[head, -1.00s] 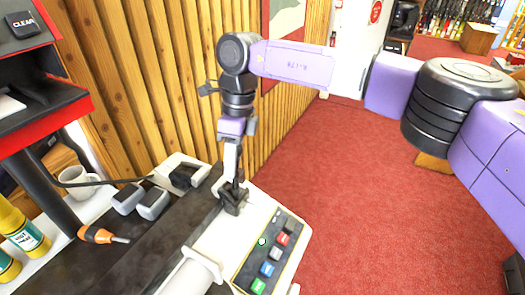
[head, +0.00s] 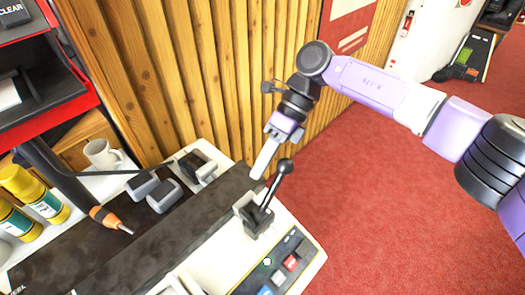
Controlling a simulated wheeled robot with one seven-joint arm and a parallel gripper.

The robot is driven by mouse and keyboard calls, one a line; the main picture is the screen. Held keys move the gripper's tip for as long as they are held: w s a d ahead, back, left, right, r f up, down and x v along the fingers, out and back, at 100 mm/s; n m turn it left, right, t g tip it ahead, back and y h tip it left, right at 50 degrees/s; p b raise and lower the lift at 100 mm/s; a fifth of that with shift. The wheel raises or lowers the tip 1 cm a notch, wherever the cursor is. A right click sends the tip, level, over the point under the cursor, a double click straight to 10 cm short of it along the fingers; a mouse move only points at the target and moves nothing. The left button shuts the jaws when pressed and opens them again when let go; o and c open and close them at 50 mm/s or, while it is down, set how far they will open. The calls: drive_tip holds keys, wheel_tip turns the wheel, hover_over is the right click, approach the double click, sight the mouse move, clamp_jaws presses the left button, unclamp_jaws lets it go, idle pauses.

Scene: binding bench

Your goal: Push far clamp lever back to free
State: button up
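The far clamp lever (head: 276,183) is a thin dark rod with a round black knob. It rises from a dark bracket (head: 257,220) at the far end of the bench and tilts to the upper right in the head view. My gripper (head: 259,176) points down just left of the knob, with its pale finger close to the rod. I cannot tell whether it touches the lever. Only one narrow finger shape shows, so its opening is unclear. No object shows in it.
A button panel (head: 281,266) lies right of the lever bracket. A slatted wood wall (head: 160,80) rises behind. Red floor is open at right.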

drive_tip(key=o, duration=0.3)
drive_tip(key=shift+s+r, duration=0.35)
drive_tip(key=shift+s, duration=0.25)
drive_tip(key=o, duration=0.6)
drive_tip(key=shift+d+f, duration=0.1)
drive_tip(key=shift+f, duration=0.1)
drive_tip(key=shift+c, duration=0.2)
drive_tip(key=b+v, duration=0.1)
drive_tip(key=v, duration=0.6)
drive_tip(key=shift+d+r, duration=0.15)
drive_tip(key=shift+r, duration=0.2)
drive_tip(key=shift+w, duration=0.1)
